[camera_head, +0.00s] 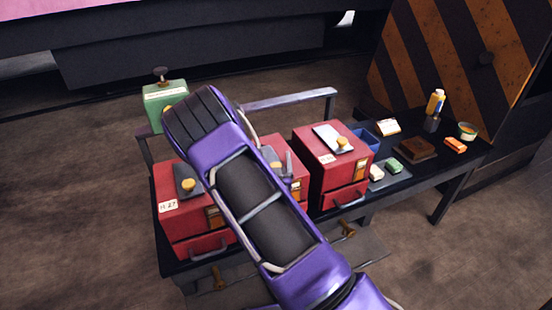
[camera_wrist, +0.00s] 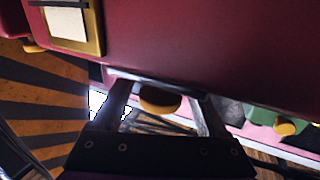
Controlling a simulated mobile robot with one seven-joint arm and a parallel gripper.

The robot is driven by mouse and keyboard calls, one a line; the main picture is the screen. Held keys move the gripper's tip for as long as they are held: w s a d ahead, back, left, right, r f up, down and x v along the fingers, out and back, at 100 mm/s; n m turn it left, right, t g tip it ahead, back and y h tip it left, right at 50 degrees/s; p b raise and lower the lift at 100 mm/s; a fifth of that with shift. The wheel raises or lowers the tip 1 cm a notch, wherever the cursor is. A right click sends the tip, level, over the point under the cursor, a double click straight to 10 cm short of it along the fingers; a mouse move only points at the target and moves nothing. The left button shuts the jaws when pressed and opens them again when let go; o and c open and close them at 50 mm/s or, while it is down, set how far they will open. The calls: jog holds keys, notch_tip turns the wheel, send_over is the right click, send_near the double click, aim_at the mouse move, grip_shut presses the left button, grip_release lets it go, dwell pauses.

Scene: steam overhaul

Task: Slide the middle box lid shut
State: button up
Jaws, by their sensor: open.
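Three red boxes stand in a row on a dark bench. The middle box (camera_head: 272,151) is mostly hidden behind my purple arm in the head view. Parts of its red top and a small brass knob (camera_head: 286,178) show at the arm's right edge. How far its lid is open cannot be told. In the wrist view a red box surface (camera_wrist: 200,45) fills the top. My gripper (camera_wrist: 163,95) is open, with a finger on each side of a brass knob (camera_wrist: 158,103). Whether the fingers touch the knob is not clear.
The left box (camera_head: 185,210) and right box (camera_head: 333,165) flank the middle one closely, each with a grey plate and brass knob on top. A green canister (camera_head: 160,105) stands behind left. Small items and a brown block (camera_head: 416,149) lie on the bench's right part.

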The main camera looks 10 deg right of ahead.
jog(key=shift+c, duration=0.2)
grip_shut()
dwell(1.3)
